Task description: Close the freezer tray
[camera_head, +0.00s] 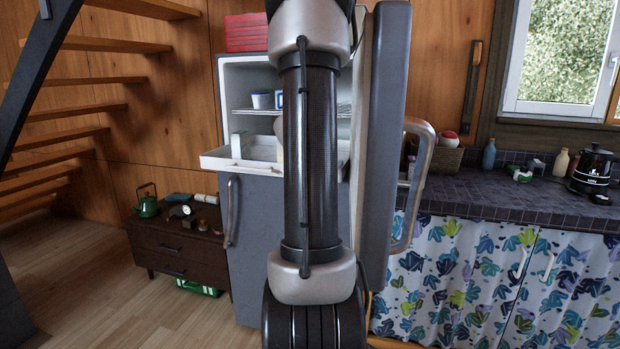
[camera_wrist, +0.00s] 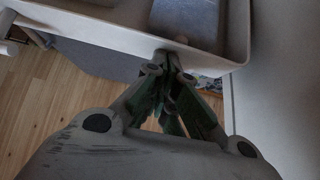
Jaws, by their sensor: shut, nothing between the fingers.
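The freezer tray (camera_head: 225,160) is a white tray that sticks out of the open upper compartment of the fridge (camera_head: 258,215). In the wrist view the tray (camera_wrist: 215,45) spans the top, with its front wall facing my gripper. My gripper (camera_wrist: 167,62) is shut and empty, with its fingertips at the tray's front wall; I cannot tell whether they touch it. In the head view my arm hides the gripper and the middle of the tray. The grey freezer door (camera_head: 392,130) stands wide open on the right.
White and blue tubs (camera_head: 262,100) stand on a shelf inside the freezer. A red box (camera_head: 246,32) is on top of the fridge. A dark low cabinet (camera_head: 183,245) stands at left, and a tiled counter (camera_head: 490,195) at right. The wooden floor (camera_head: 110,290) is clear at front left.

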